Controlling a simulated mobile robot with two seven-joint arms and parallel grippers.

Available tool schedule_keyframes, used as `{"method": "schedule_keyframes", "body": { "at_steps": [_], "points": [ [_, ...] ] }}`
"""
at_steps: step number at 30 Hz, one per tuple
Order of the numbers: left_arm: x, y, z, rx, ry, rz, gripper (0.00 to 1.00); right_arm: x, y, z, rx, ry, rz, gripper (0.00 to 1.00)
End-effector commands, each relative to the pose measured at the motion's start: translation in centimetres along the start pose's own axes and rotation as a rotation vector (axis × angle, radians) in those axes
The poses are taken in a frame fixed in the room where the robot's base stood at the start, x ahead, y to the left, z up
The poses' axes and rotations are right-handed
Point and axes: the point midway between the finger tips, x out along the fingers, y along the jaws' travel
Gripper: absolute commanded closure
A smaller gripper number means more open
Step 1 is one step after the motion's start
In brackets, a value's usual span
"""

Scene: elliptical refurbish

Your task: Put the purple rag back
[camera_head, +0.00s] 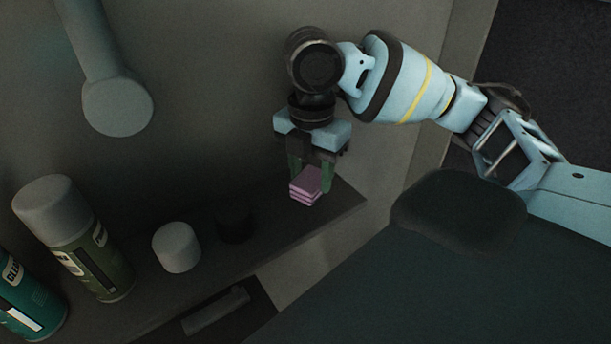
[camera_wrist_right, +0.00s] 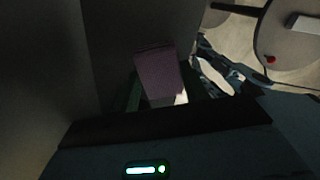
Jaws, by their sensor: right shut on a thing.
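The purple rag (camera_head: 306,184) is a small folded stack in the head view, near the right end of a dark shelf. My right gripper (camera_head: 311,178) points down and is shut on the rag, with a finger on each side. I cannot tell whether the rag touches the shelf. In the right wrist view the rag (camera_wrist_right: 159,73) stands out between the fingers of the same gripper (camera_wrist_right: 160,95). My left gripper is not in view.
The dark shelf (camera_head: 345,207) also carries a pale grey cup-like object (camera_head: 176,246), a dark round object (camera_head: 236,226), a spray can (camera_head: 75,240) and a teal can (camera_head: 27,300). A dark flat item (camera_head: 216,311) lies lower down. Shelf space around the rag is clear.

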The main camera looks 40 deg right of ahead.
Motion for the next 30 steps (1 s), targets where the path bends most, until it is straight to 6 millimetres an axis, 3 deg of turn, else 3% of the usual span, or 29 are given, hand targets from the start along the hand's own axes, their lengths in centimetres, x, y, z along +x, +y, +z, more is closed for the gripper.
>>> {"method": "schedule_keyframes", "body": {
  "at_steps": [3,14,21,30],
  "points": [
    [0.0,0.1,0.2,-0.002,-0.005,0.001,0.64,0.2,0.9,1.1,0.002,0.001,0.000,0.74],
    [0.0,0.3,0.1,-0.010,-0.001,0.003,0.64,0.2,1.7,2.1,0.001,0.000,0.002,0.74],
    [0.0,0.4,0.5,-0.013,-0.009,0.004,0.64,3.4,1.7,2.1,0.001,-0.001,0.000,0.74],
    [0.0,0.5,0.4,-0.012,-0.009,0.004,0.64,3.7,1.7,2.1,0.000,-0.001,0.004,0.74]
  ]
}}
